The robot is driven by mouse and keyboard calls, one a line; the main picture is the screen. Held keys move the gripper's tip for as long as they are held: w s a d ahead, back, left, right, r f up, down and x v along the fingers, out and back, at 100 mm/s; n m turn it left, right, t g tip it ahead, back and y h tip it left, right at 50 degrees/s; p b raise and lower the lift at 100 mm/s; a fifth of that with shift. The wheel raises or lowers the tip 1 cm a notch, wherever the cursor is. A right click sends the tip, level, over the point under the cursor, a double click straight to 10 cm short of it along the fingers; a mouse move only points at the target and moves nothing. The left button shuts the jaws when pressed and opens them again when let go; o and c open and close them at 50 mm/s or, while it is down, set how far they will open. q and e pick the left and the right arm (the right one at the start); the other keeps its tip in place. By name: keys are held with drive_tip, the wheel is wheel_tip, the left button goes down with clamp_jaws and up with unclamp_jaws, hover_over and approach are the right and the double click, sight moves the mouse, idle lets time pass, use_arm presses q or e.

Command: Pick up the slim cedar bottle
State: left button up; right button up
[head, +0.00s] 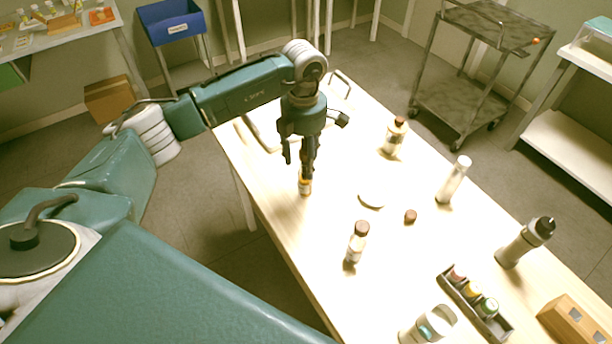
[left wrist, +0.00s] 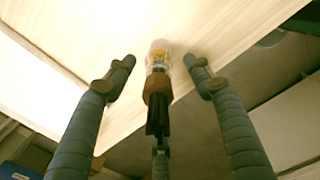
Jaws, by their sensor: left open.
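A small clear bottle with an orange-yellow label (head: 305,187) and a brown cap stands near the table's left edge. My left gripper (head: 301,166) points down over it and hides its top in the head view. In the left wrist view the bottle (left wrist: 158,58) and its cap lie between the two spread fingers of my left gripper (left wrist: 159,62), with a gap on each side. Two other brown-capped bottles stand on the table, one nearer (head: 357,243) and one farther back (head: 394,137). I cannot read any label to tell which is cedar. My right gripper is out of view.
The pale table (head: 330,215) also holds a white dish (head: 371,199), a loose brown cap (head: 410,216), a tall white-capped bottle (head: 453,181), a grey flask (head: 522,245), a dark tray (head: 470,300) of small jars, a white cup and a wooden box. A wire frame stands behind the gripper.

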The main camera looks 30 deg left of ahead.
use_arm(q)
drive_tip(key=shift+f, duration=1.25)
clamp_jaws()
drive_tip(key=shift+r, duration=0.15)
